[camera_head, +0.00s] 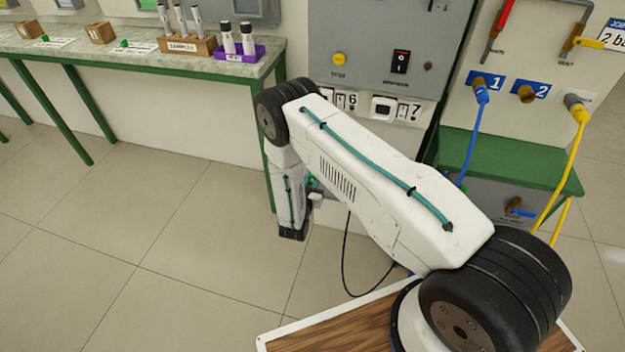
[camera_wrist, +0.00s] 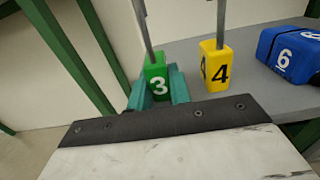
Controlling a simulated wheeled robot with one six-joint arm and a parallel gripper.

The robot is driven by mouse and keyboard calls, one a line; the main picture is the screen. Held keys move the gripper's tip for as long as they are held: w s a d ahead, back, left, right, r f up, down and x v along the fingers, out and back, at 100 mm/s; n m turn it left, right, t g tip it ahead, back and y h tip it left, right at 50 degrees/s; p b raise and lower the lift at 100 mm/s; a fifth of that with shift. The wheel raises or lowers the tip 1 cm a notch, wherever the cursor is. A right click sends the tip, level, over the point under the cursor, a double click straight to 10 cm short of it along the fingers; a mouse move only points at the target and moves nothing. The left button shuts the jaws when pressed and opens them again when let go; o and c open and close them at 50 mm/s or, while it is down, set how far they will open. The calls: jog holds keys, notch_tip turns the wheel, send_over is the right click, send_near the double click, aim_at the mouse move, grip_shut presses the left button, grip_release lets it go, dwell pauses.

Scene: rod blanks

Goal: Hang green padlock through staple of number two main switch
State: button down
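A green padlock (camera_wrist: 156,80) marked 3 stands at the grey surface's edge in the wrist view, its metal shackle rising out of the frame's top. My gripper's teal fingers (camera_wrist: 158,90) lie against both its sides with no visible gap. A yellow padlock (camera_wrist: 216,66) marked 4 stands just right of it, and a blue one (camera_wrist: 290,54) marked 6 lies further right. In the head view my arm mostly hides the gripper. No staple can be made out, and I cannot identify the number two main switch.
A grey cabinet (camera_head: 370,30) with a yellow button and a black switch stands behind my arm. Blue and yellow hoses (camera_head: 573,150) hang from numbered fittings at right. A long green-legged bench (camera_head: 130,62) with racks runs along the wall. The tiled floor (camera_head: 140,200) at left is clear.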

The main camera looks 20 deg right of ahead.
jog(key=shift+r, duration=0.1)
jog(key=shift+r, duration=1.4)
